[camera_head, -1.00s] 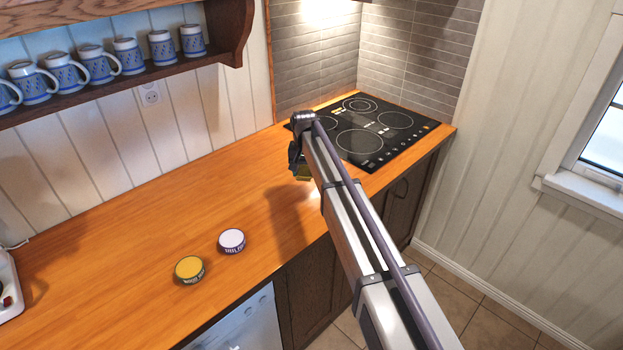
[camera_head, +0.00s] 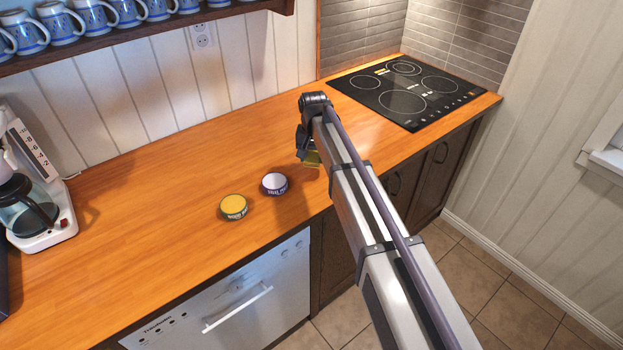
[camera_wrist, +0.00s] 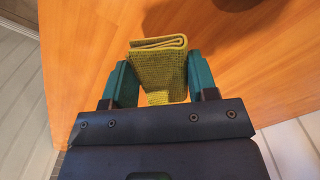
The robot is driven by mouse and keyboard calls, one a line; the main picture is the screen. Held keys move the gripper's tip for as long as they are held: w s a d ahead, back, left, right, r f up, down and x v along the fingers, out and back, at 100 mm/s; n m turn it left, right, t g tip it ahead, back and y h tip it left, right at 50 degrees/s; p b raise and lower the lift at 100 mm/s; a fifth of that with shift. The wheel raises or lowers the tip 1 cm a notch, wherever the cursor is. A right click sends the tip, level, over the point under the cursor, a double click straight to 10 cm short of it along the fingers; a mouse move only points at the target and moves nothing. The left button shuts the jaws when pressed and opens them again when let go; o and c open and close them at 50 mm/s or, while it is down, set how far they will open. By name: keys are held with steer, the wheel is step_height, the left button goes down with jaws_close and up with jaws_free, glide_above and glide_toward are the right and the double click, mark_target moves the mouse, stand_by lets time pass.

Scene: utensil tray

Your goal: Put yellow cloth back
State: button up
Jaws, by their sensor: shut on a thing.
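The yellow cloth (camera_wrist: 160,72) is a folded, olive-yellow woven piece. In the wrist view it sits between the two green fingers of my gripper (camera_wrist: 155,83), which are shut on its sides. In the head view my gripper (camera_head: 310,158) is over the wooden counter, to the right of two round tins. Only a small part of the cloth (camera_head: 312,159) shows there, beneath the gripper; the arm hides the rest. Its exact height above the counter is hard to tell.
A yellow-topped tin (camera_head: 234,206) and a white-topped tin (camera_head: 274,184) stand on the counter (camera_head: 170,170). A black cooktop (camera_head: 405,90) lies at the back right, a coffee maker (camera_head: 40,215) at the left. Mugs (camera_head: 60,22) line the shelf above. The counter between coffee maker and tins is clear.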

mark_target(313, 174)
step_height(313, 174, down, 5)
steer(key=b, duration=0.4)
steer(key=shift+f, duration=0.2)
steer(key=shift+r+p, duration=0.35)
steer(key=shift+f, duration=0.3)
steer(key=o, duration=0.8)
steer(key=shift+r, duration=0.1)
steer(key=shift+o, duration=0.2)
step_height(313, 174, up, 13)
steer(key=p, duration=1.2)
steer(key=shift+f, duration=0.3)
